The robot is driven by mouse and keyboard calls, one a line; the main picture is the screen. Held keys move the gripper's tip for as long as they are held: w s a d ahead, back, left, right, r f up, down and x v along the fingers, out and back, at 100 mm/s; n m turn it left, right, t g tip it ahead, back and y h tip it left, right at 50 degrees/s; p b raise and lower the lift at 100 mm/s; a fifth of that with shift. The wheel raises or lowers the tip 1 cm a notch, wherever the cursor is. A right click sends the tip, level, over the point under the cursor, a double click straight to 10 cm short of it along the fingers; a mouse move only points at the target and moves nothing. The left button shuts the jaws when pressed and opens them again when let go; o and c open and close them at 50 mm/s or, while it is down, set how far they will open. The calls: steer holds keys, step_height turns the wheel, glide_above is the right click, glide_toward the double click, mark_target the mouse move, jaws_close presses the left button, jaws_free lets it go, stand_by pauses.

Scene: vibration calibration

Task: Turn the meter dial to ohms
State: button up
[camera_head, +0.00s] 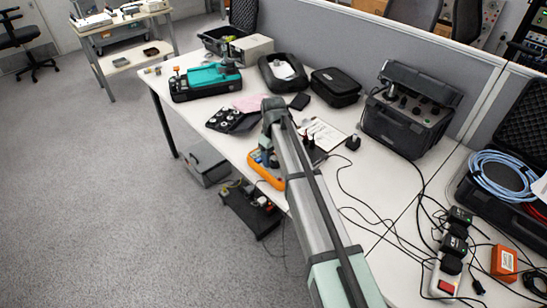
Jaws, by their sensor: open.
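An orange-edged meter (268,180) lies near the front edge of the white table, left of the picture's middle. My arm reaches in from the bottom and covers its right part. My gripper (267,152) points down over the meter's far part and is open. It is small and partly hidden by my arm, and I cannot tell whether it touches the meter. The dial and its setting cannot be made out.
A clipboard (323,134) lies right of my arm. A black case of small parts (228,119) and a teal-and-black instrument (205,80) stand farther left. A big black instrument box (398,126) stands at the back. Cables and plugs (451,250) clutter the right.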

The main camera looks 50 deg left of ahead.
steer(key=shift+f, duration=0.35)
steer(key=c, duration=1)
steer(key=shift+m, duration=0.4)
steer(key=m, duration=0.3)
steer(key=shift+w+m, duration=0.15)
steer(key=shift+m, duration=0.15)
steer(key=shift+w+d+m, duration=0.1)
steer(key=shift+m, duration=1.5)
